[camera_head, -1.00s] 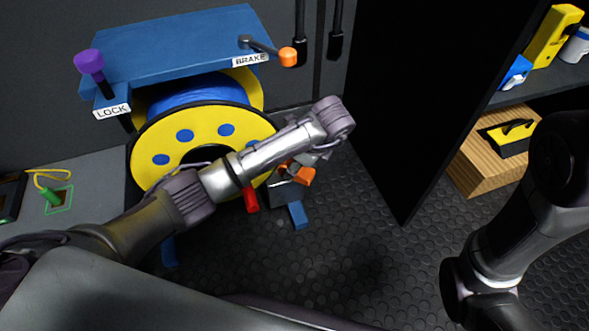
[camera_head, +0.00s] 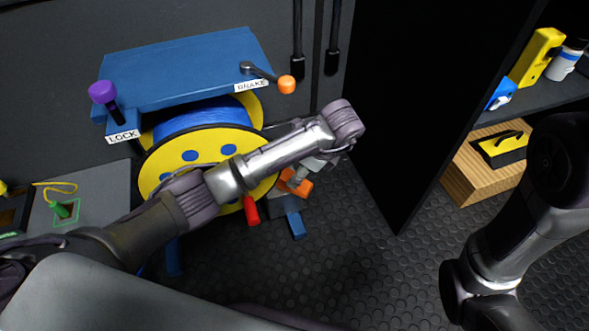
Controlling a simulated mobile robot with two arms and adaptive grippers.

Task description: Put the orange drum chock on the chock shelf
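The orange drum chock (camera_head: 303,188) shows only in part, low beside the right side of the yellow cable drum (camera_head: 160,165). My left arm reaches across the front of the drum. My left gripper (camera_head: 297,180) points down at the chock and seems to touch or overlap it. The wrist hides much of its fingers, so I cannot tell whether they are closed on the chock. My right arm stands at the right edge, and its gripper is out of view. A dark shelf (camera_head: 545,97) is at the right; I see no label marking it as the chock shelf.
A blue drum stand (camera_head: 185,52) carries a purple lock knob (camera_head: 102,92) and an orange-knobbed brake lever (camera_head: 286,84). A red piece (camera_head: 251,211) is low by the drum. A wooden box (camera_head: 462,180) sits under the shelf. The dark floor (camera_head: 350,260) in front is clear.

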